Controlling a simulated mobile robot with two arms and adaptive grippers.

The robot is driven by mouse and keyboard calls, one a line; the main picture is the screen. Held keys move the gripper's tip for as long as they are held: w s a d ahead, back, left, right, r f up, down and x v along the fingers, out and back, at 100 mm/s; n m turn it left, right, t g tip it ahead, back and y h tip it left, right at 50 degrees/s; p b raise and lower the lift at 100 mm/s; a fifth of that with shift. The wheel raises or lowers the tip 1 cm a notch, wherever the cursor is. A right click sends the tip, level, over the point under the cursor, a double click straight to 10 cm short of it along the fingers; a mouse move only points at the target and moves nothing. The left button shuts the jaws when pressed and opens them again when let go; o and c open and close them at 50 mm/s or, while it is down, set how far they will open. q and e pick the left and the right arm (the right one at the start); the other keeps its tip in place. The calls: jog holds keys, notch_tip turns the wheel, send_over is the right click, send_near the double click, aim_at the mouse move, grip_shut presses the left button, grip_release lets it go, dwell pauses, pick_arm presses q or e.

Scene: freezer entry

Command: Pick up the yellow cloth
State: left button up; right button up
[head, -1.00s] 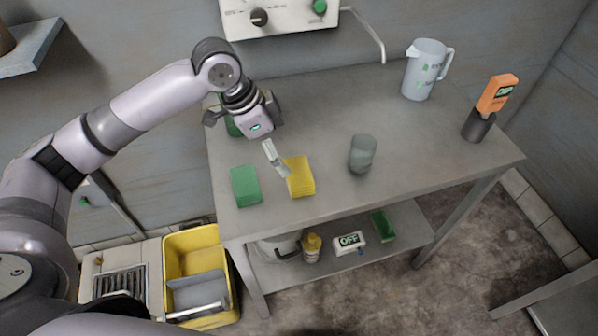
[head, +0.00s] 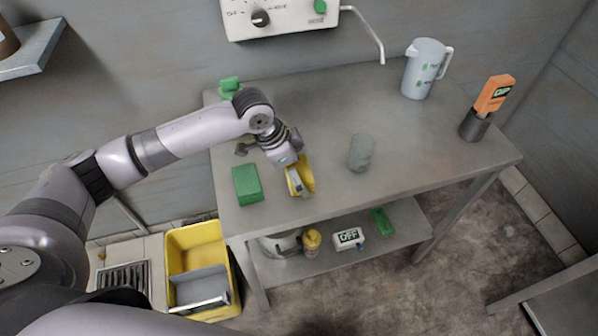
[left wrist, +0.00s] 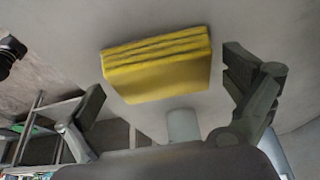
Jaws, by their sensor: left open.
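The yellow cloth (head: 307,176) is a folded stack on the grey table near its front edge, partly hidden by my left gripper in the head view. In the left wrist view the cloth (left wrist: 157,66) lies ahead of and between the spread fingers. My left gripper (head: 296,186) is open and empty, right over the cloth in the head view. Its fingers also show in the left wrist view (left wrist: 168,100), apart from the cloth on both sides. My right gripper is not in view.
A green folded cloth (head: 247,185) lies left of the yellow one. A clear tumbler (head: 360,153) stands to the right. A jug (head: 425,69) and an orange device in a dark holder (head: 475,125) stand farther right. A yellow bucket (head: 199,240) is on the floor.

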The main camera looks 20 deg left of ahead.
aim_at(299, 170)
pick_arm(q)
jog(key=shift+c, duration=0.4)
jog(key=c, duration=0.9)
jog(key=shift+r, duration=0.1)
notch_tip(299, 170, up, 20)
jog(key=b, duration=0.1)
jog(key=shift+b, duration=0.4)
jog(key=o, duration=0.5)
jog(key=c, duration=0.5)
